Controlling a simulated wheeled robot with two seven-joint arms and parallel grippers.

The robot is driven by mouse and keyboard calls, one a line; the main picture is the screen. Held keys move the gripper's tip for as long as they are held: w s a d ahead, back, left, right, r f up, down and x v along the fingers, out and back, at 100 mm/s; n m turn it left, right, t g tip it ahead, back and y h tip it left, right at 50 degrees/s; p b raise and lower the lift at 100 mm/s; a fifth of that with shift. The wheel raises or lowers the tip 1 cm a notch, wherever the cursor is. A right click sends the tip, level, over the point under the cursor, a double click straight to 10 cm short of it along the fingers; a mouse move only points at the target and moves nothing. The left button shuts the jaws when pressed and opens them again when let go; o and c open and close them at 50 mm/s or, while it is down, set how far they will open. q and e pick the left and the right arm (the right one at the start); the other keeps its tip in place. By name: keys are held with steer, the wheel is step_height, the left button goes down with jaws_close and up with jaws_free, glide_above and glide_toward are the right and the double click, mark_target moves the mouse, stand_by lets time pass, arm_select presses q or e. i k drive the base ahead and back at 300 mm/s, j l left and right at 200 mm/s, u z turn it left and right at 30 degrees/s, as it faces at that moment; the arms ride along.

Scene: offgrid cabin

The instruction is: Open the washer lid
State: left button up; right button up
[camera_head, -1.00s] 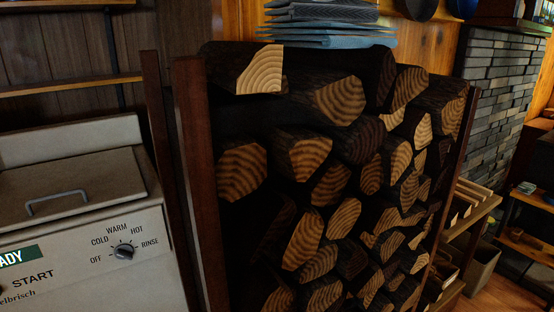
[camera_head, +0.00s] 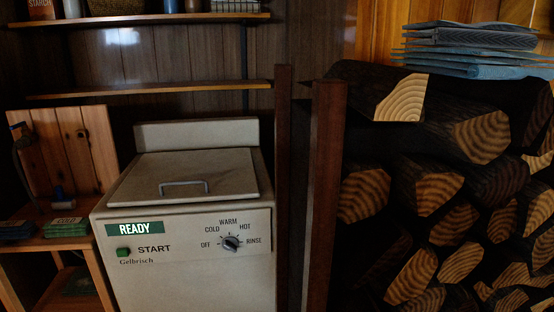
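The washer (camera_head: 190,270) is a beige box left of centre in the head view. Its lid (camera_head: 225,168) lies flat and closed on top, with a grey bar handle (camera_head: 183,184) near the lid's front edge. The front panel has a green READY label (camera_head: 135,229), a green START button (camera_head: 123,252) and a dark dial (camera_head: 231,243) with its pointer toward the upper left. Neither of my grippers shows in the view.
A firewood rack with a dark post (camera_head: 324,190) stands close on the washer's right, with folded blue cloths (camera_head: 475,50) on top. A wooden bench (camera_head: 85,242) with small items is on the left. A wall shelf (camera_head: 150,88) runs behind and above the washer.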

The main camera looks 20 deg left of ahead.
mark_target(210, 175)
steer(key=u, duration=1.25)
